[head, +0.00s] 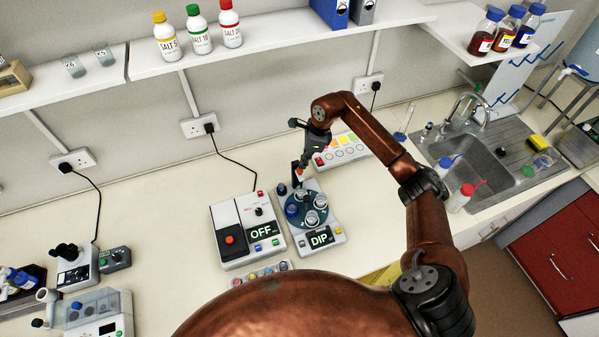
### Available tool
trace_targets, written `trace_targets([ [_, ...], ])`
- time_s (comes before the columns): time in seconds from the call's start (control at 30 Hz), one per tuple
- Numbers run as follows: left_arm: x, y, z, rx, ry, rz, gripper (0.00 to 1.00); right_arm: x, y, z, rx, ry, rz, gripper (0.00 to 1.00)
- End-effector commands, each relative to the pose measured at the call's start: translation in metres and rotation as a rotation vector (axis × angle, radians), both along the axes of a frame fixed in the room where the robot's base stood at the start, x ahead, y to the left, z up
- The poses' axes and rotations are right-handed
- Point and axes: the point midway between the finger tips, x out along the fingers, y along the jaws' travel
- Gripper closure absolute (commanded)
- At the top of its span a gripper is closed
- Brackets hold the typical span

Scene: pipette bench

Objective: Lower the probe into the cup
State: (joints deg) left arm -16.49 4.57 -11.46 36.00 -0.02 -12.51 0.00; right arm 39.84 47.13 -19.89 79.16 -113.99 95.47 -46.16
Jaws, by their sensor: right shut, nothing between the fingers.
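The sampler (328,241) stands on the bench at the centre, with its display reading "DIP". Its round blue turntable (293,210) carries several small pale cups (320,201). A dark upright part stands at the back of the turntable, partly behind my gripper. I cannot clearly make out the probe or whether it is inside a cup. My right gripper (302,171) points down just over the back of the sampler. It is shut and holds nothing. Whether it touches the sampler is unclear. My left gripper is out of view.
Left of the sampler is a white unit (231,216) reading "OFF", with a red button. A panel with coloured buttons (342,151) stands behind the sampler. The sink (473,158) is at the right. Bare bench lies left of the OFF unit.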

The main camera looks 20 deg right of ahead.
Motion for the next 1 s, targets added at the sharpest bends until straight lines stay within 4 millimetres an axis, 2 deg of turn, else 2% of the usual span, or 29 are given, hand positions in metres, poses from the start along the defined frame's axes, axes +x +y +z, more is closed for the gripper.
trace_targets([
  [0.13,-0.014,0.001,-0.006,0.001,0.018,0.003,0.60,0.001,0.002,-0.011,0.000,0.000,-0.001,1.00],
  [0.4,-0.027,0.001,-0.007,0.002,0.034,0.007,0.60,0.001,0.002,-0.014,0.000,0.000,-0.001,1.00],
  [0.67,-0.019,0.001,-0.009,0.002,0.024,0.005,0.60,0.001,0.002,-0.017,-0.001,0.001,-0.001,1.00],
  [1.0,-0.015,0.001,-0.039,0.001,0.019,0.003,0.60,0.001,0.002,-0.053,-0.002,0.000,-0.001,1.00],
])
